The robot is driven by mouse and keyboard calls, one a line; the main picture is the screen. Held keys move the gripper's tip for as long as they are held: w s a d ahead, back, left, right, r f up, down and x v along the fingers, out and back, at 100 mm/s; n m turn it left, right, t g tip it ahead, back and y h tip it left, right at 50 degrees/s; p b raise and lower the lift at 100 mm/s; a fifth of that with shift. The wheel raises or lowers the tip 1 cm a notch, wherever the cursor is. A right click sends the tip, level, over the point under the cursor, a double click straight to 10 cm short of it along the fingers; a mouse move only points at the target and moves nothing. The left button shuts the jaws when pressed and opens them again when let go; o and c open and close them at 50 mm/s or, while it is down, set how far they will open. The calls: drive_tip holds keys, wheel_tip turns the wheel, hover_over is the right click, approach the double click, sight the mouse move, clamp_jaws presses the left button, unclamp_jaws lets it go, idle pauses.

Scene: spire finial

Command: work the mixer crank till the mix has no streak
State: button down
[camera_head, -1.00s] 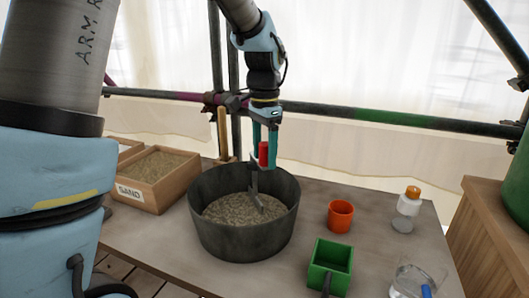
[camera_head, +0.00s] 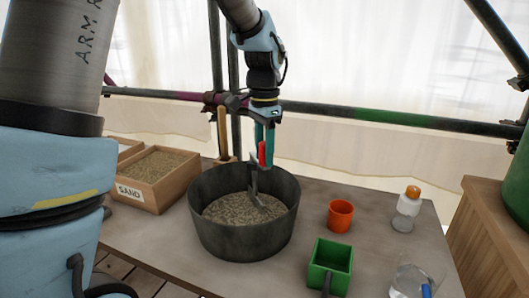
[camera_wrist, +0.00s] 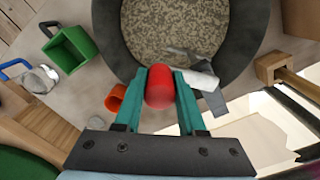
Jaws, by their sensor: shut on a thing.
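The mixer tub (camera_head: 215,237) is a dark grey round bucket on the table. The mix (camera_head: 228,208) inside is speckled grey-beige, and it also shows in the wrist view (camera_wrist: 165,30); at this size I cannot tell whether streaks are in it. A grey crank (camera_head: 254,186) with a paddle reaches down into the mix. My gripper (camera_head: 264,158) is shut on the red crank handle (camera_wrist: 159,88), which sits between its teal fingers above the tub's far right rim. The handle is partly hidden by a finger in the head view.
A wooden box labelled SAND (camera_head: 130,191) stands left of the tub. Right of it are an orange cup (camera_head: 340,216), a green scoop (camera_head: 331,262), an orange-capped bottle (camera_head: 407,208) and a clear jug (camera_head: 410,283). Scaffold poles (camera_head: 400,119) run behind.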

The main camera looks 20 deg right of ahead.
idle(0.9)
drive_tip(key=w+a+m+p, duration=0.6)
drive_tip(key=m+p, duration=0.6)
drive_tip(key=m, duration=0.4)
drive_tip(key=shift+a, duration=0.7)
drive_tip(key=shift+w, duration=0.1)
drive_tip(key=shift+c, duration=2.4)
unclamp_jaws()
drive_tip(key=shift+r, duration=0.1)
